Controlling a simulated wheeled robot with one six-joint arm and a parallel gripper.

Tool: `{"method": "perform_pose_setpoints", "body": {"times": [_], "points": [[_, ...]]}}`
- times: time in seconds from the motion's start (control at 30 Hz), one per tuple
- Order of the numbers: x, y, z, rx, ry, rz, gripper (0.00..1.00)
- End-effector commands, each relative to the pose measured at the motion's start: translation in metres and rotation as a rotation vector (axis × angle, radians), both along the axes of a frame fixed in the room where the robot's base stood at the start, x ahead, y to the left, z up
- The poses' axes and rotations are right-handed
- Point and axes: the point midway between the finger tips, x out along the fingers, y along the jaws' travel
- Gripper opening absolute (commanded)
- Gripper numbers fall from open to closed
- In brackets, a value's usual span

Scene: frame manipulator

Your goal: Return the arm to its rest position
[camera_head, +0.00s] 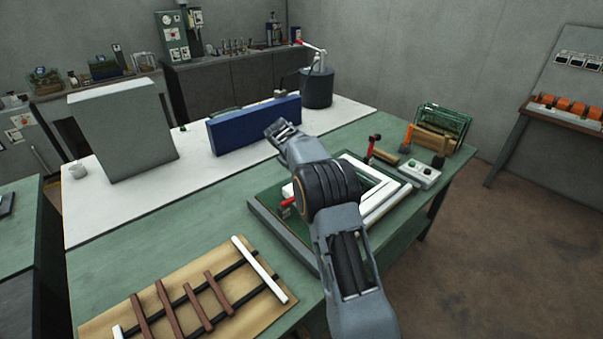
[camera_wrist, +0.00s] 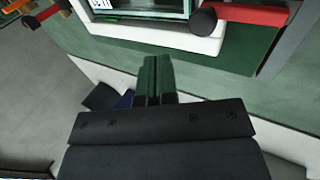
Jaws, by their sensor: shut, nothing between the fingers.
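My arm reaches up from the bottom of the head view over the green worktable (camera_head: 180,235). My gripper (camera_head: 279,128) is at the far end of the arm, raised in front of a blue panel (camera_head: 232,132). In the wrist view my gripper (camera_wrist: 158,65) shows its fingers together with nothing between them. Below the arm, a white frame (camera_head: 385,195) lies on a green base, partly hidden by my arm. The white frame and a red-handled clamp (camera_wrist: 245,16) also show at the top of the wrist view.
A wooden board (camera_head: 185,300) with dark rails and brown slats lies at the front left. A control box (camera_head: 420,175), a hammer (camera_head: 375,150) and a green wire basket (camera_head: 443,122) stand on the right. A grey box (camera_head: 125,130) stands at the back left.

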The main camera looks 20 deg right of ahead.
Motion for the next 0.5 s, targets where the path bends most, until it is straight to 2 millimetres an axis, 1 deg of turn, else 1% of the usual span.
{"method": "perform_pose_setpoints", "body": {"times": [0.2,0.3,0.4,0.5], "points": [[0.0,-0.003,0.039,0.001,-0.002,-0.001,0.0],[-0.001,-0.004,0.053,0.001,0.0,-0.001,0.0],[0.0,-0.004,0.065,0.0,0.0,-0.001,0.0],[-0.001,-0.005,0.072,0.0,0.002,0.0,0.0]]}}
